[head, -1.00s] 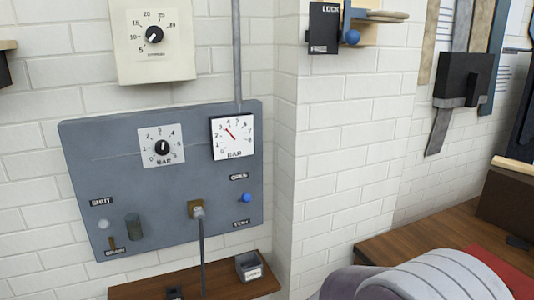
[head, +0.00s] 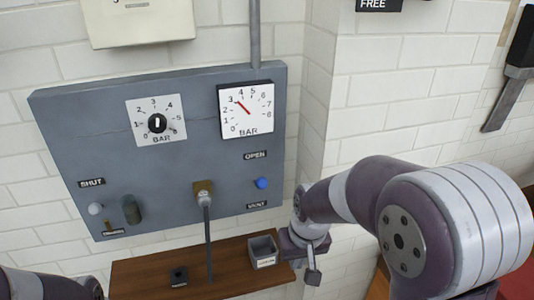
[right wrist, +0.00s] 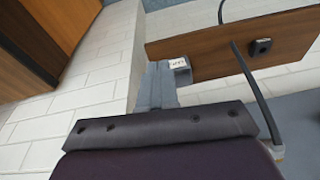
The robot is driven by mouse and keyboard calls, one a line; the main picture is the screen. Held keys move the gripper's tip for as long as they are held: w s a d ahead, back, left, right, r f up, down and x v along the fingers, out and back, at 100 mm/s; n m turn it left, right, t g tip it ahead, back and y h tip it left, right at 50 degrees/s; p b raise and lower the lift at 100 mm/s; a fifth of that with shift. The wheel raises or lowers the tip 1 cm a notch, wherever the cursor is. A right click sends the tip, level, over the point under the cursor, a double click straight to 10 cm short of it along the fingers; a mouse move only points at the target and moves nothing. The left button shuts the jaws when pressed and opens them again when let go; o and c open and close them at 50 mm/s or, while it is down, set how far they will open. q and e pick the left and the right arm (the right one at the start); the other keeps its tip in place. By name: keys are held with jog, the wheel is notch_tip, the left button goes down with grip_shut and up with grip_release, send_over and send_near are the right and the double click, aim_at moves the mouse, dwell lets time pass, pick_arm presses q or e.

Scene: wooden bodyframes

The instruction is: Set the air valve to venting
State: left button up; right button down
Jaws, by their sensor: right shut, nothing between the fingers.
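The air valve's blue knob (head: 262,183) is on the right side of the grey panel (head: 90,140) in the head view. It sits between the OPEN label (head: 255,155) above and the VENT label (head: 257,205) below. I cannot tell which way any lever behind it points. My right gripper (head: 313,276) is below and to the right of the knob, apart from it, near the shelf's right end. It is shut and empty. Its fingers (right wrist: 156,82) show together in the right wrist view. My left gripper is out of view; only part of that arm shows.
A pressure gauge (head: 247,108), a dial (head: 157,123), and a brass fitting with a hanging hose (head: 208,240) are on the panel. A wooden shelf (head: 140,275) below holds a grey box (head: 263,250). A wall corner stands just right of the panel.

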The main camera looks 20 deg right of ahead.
jog(key=t+y+p, duration=0.1)
jog(key=t+p, duration=0.1)
jog(key=p, duration=0.5)
send_near(259, 183)
notch_tip(259, 183, up, 3)
jog(key=d, duration=0.2)
pick_arm(q)
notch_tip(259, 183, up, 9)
jog(key=shift+b, duration=0.4)
pick_arm(e)
jog(key=shift+w+d+r, duration=0.1)
jog(key=shift+w+r, duration=0.25)
jog(key=shift+w, duration=0.1)
jog(key=p+x, duration=0.2)
jog(key=x, duration=0.7)
jog(key=shift+w+p, duration=0.1)
jog(key=shift+p, duration=0.3)
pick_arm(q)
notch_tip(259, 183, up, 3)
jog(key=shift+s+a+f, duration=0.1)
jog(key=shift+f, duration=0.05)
pick_arm(e)
jog(key=shift+a+f, duration=0.2)
jog(key=shift+f, duration=0.2)
